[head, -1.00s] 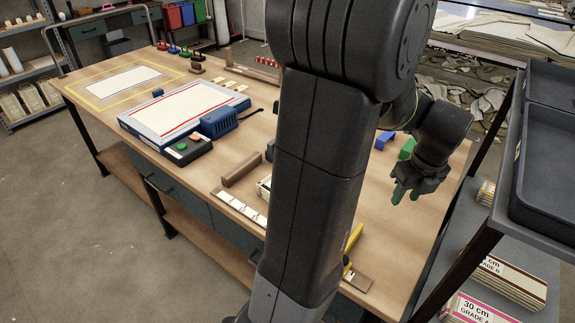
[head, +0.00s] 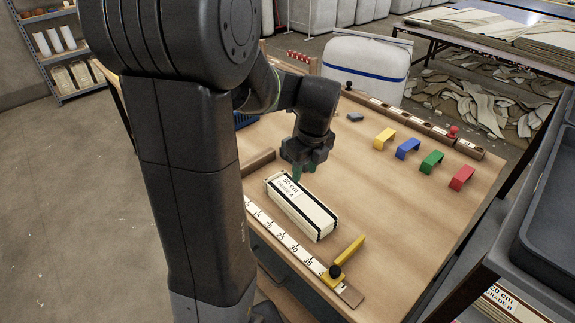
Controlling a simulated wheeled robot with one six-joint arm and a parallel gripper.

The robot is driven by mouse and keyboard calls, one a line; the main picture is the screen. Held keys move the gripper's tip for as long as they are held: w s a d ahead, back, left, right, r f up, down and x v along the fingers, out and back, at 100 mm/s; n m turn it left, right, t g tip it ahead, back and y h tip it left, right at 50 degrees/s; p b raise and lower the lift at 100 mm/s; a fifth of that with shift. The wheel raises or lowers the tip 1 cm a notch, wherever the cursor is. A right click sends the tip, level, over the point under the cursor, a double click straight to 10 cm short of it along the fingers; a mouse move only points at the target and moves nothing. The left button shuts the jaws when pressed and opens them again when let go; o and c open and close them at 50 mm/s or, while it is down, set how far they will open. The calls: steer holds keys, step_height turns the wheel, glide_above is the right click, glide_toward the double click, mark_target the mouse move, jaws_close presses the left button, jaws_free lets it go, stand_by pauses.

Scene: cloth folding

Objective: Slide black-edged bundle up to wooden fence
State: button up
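The black-edged bundle (head: 318,219) lies on the workbench in the head view, pale, with black stripes along its edges and a label reading about 50 cm, Grade A. The short wooden fence (head: 258,162) stands to the left of its far end, with a small gap visible between them. My gripper (head: 304,170) points down at the far end of the bundle, its green-tipped fingers apart and nothing seen between them. I cannot tell whether the fingers touch the bundle.
A white ruler strip (head: 280,237) runs along the bench's near edge, with a yellow stop (head: 347,250) at its right end. Yellow, blue, green and red brackets (head: 432,160) stand on the right. A slotted wooden rail (head: 410,122) lines the back. Bench between bundle and brackets is clear.

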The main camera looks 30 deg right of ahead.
mark_target(299, 198)
steer(key=shift+o, duration=0.4)
steer(key=o, duration=1.1)
steer(key=shift+f, duration=0.2)
steer(key=shift+o, duration=0.9)
steer(key=shift+f, duration=0.35)
steer(key=f, duration=0.4)
steer(key=w+f, duration=0.1)
steer(key=f, duration=0.3)
steer(key=w+f, duration=0.1)
steer(key=f, duration=0.3)
steer(key=shift+a+f+b, duration=0.15)
steer(key=shift+f+b, duration=0.15)
steer(key=shift+b, duration=0.05)
steer(key=c, duration=1.2)
